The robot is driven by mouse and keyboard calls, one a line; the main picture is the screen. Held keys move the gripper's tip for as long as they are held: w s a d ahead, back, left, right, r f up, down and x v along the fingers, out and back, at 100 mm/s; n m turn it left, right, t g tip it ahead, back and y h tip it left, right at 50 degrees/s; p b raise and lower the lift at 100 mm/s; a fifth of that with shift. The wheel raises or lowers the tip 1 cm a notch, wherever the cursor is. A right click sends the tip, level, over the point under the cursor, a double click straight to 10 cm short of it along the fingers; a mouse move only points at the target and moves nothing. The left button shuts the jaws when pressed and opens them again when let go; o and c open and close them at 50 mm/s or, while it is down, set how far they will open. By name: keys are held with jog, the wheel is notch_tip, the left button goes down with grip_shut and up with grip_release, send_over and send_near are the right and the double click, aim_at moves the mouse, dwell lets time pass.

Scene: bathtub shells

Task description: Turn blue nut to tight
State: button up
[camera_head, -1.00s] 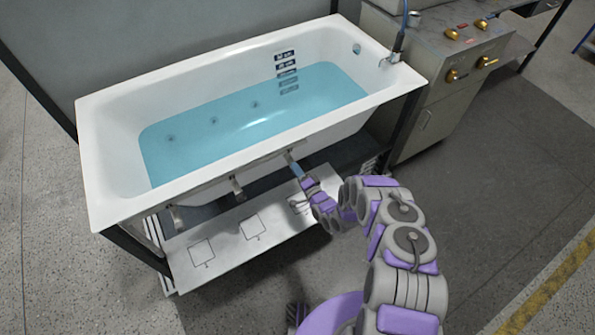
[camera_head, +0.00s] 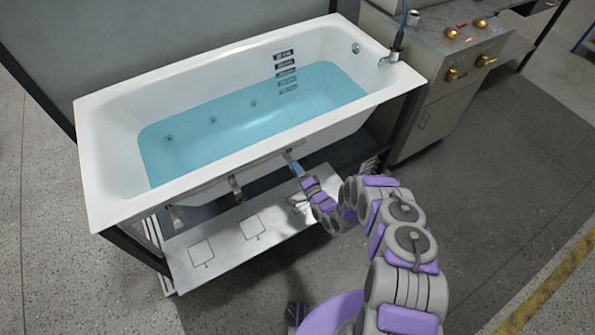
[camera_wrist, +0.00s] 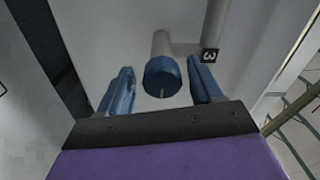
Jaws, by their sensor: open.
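The blue nut (camera_wrist: 163,76) shows in the wrist view, round, on the end of a grey pipe (camera_wrist: 161,44). A thin pale line marks its lower face. My gripper (camera_wrist: 160,88) is open, with one blue finger on each side of the nut. Gaps show between both fingers and the nut, so it is not gripped. In the head view my gripper (camera_head: 297,169) is under the front rim of the white bathtub (camera_head: 110,210), near its right part. The nut cannot be made out there.
A black label reading 3 (camera_wrist: 210,55) is on a pipe to the right of the nut. Under the tub is a pale shelf (camera_head: 225,237) with numbered squares. Two metal fittings (camera_head: 236,187) stick out to the left of my gripper. A control cabinet (camera_head: 440,100) stands at right.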

jog(key=shift+s, duration=0.1)
jog(key=p+v, duration=0.1)
jog(key=v, duration=1.6)
jog(key=shift+p, duration=0.35)
jog(key=shift+d, duration=0.15)
